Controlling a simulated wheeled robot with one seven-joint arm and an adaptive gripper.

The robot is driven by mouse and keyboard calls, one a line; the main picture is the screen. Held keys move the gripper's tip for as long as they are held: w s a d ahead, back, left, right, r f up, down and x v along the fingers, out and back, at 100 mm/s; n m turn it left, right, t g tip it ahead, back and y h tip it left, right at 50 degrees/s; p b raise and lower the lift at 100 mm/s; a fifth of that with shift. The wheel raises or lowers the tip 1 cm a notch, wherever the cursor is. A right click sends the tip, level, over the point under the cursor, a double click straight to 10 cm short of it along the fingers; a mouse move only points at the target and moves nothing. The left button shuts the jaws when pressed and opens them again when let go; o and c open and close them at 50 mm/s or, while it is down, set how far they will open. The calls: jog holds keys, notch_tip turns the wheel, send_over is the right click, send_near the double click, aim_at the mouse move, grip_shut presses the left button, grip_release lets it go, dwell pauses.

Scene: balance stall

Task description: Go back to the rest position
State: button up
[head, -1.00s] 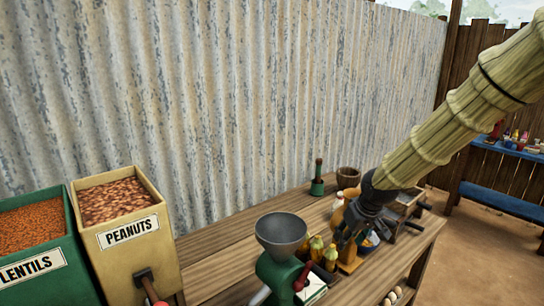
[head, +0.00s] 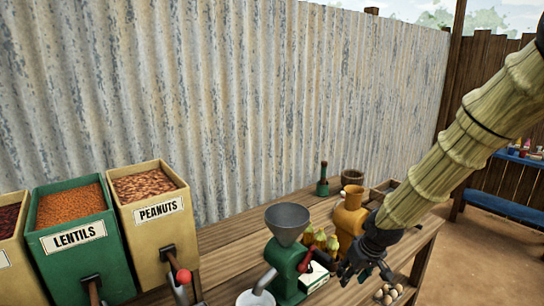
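My arm, in a straw-coloured ribbed sleeve, reaches down from the upper right in the head view. My gripper (head: 362,273) is dark and hangs over the front part of the wooden table (head: 232,252), to the right of the green grinder (head: 286,262). Its fingers look spread apart and nothing shows between them. It appears in front of a white-and-green box (head: 314,279) and close to an orange jug (head: 350,216). Whether it touches anything cannot be told.
Bins of lentils (head: 72,204) and peanuts (head: 145,185) stand at the left. A white bowl (head: 256,299) is under the grinder's spout. Several corn-like yellow items (head: 321,240), a green bottle (head: 323,180) and a wooden pot (head: 352,176) are on the table. A corrugated wall (head: 200,100) stands behind.

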jog(key=s+a+f+m+g, duration=0.1)
jog(key=s+f, duration=0.4)
jog(key=f, duration=0.2)
jog(key=s+a+f, duration=0.1)
jog(key=s+f, duration=0.3)
jog(key=f, duration=0.3)
jog(key=s+f+g, duration=0.1)
jog(key=s+f, duration=0.5)
jog(key=s, duration=0.4)
jog(key=s+d+f+m+h, duration=0.1)
jog(key=s+f, duration=0.5)
jog(key=s, duration=0.4)
jog(key=s+f+m+g, duration=0.1)
jog(key=s+f, duration=0.5)
jog(key=s, duration=0.5)
jog(key=shift+d+f+g, duration=0.25)
jog(key=shift+d+g, duration=0.05)
jog(key=shift+d, duration=0.1)
